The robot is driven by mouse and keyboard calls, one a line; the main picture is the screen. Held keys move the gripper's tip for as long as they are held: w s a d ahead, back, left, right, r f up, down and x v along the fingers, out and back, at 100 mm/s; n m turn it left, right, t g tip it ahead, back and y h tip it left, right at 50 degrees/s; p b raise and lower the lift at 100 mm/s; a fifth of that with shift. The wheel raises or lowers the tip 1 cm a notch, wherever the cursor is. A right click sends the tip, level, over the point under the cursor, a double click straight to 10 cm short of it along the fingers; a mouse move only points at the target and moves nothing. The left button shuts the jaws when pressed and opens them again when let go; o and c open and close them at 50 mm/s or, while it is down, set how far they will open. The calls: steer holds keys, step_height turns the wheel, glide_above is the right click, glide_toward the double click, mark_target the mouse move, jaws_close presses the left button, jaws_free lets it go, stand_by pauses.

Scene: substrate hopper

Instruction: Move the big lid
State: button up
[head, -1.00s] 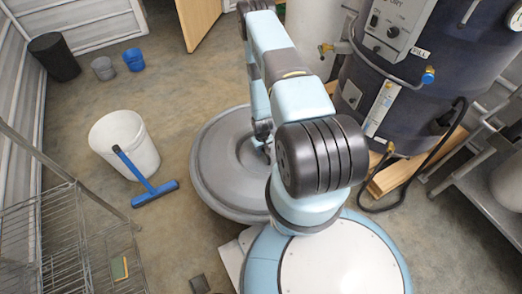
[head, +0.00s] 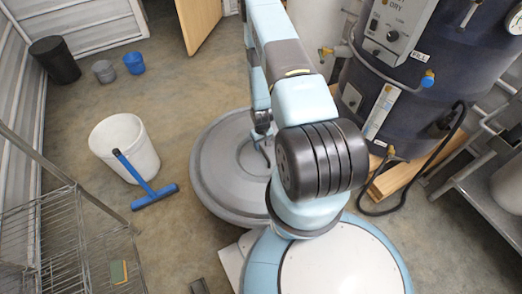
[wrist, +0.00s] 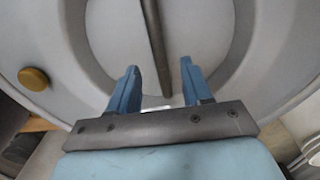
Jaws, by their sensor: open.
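The big lid (head: 215,180) is a wide grey disc with a raised rim. In the head view it lies left of my arm, its right side partly hidden by the arm. A thin dark bar handle (head: 265,152) stands at its middle. In the wrist view the lid (wrist: 70,65) fills the background, and the bar (wrist: 153,40) runs down between my fingers' line of sight. My gripper (wrist: 159,70) is open, with one blue finger on each side of the bar. I cannot tell how far it is above the bar. No contact shows.
A white bucket (head: 140,155) and a blue squeegee (head: 150,192) stand left of the lid. A wire rack (head: 65,240) is at the lower left. A dark tank (head: 415,85) with hoses and a wooden plank (head: 415,168) are to the right. Floor between bucket and lid is clear.

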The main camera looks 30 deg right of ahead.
step_height(320, 180, up, 6)
steer(key=shift+r, duration=0.25)
steer(key=w+a+r+t, duration=0.1)
steer(key=w+r, duration=0.3)
steer(key=r, duration=1.1)
steer(key=w+a+r+t, duration=0.1)
steer(key=w+r, duration=0.3)
steer(key=r, duration=1)
steer(key=s+a+r+t, duration=0.1)
steer(key=s+a+r, duration=0.15)
steer(key=r, duration=0.75)
steer(key=s+a+r, duration=0.2)
steer(key=s+r, duration=0.1)
steer(key=r, duration=0.7)
steer(key=s+a+r+t, duration=0.1)
steer(key=s+a+r, duration=0.2)
steer(key=s+r, duration=0.6)
steer(key=s+a+r+t, duration=0.1)
steer(key=s+a+r, duration=0.2)
steer(key=s+r, duration=0.7)
steer(key=s, duration=0.5)
steer(key=shift+s+a+t, duration=0.15)
steer(key=shift+a+t, duration=0.05)
steer(key=shift+t, duration=0.1)
steer(key=shift+s, duration=0.1)
steer(key=c, duration=0.3)
